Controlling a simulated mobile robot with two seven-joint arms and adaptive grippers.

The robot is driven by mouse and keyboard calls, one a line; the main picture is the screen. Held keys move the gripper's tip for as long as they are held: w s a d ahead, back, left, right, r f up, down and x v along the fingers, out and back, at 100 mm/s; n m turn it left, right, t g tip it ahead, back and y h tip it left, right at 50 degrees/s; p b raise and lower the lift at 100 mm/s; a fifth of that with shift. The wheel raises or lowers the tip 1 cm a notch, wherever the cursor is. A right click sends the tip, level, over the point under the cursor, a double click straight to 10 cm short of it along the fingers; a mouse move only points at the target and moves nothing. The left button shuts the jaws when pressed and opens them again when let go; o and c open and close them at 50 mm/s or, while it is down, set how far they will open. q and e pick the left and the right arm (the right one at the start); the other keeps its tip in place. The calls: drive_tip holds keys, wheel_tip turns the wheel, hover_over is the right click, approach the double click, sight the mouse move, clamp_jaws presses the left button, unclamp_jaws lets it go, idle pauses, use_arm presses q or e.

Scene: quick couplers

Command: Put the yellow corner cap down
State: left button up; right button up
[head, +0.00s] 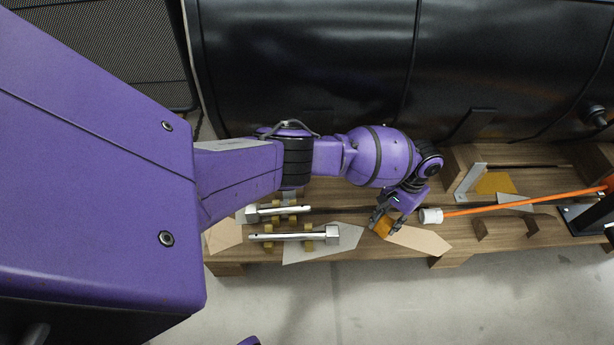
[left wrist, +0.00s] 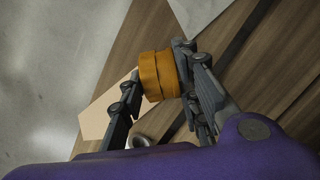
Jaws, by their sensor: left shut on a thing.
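The yellow corner cap (left wrist: 158,76) is an orange-yellow piece between the fingers of my left gripper (left wrist: 160,92) in the left wrist view. In the head view the cap (head: 383,227) shows at the fingertips of my left gripper (head: 386,220), low over the front part of the wooden bench, beside a tan pad. The left gripper is shut on the cap. I cannot tell whether the cap touches the bench. My right gripper is not in view.
The wooden bench (head: 345,215) holds two metal couplers, the nearer one (head: 295,236) left of the gripper. A tan pad (head: 418,239) and a white cylinder (head: 431,216) with an orange rod (head: 530,201) lie right. A large black tank (head: 310,60) stands behind.

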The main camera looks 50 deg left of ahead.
use_arm(q)
drive_tip(key=o, duration=1.1)
drive_tip(key=shift+w+d, duration=0.1)
drive_tip(key=shift+o, duration=0.2)
wheel_tip(320, 180, up, 12)
drive_tip(key=w+p, duration=0.2)
drive_tip(key=p, duration=0.3)
drive_tip(key=shift+w, duration=0.15)
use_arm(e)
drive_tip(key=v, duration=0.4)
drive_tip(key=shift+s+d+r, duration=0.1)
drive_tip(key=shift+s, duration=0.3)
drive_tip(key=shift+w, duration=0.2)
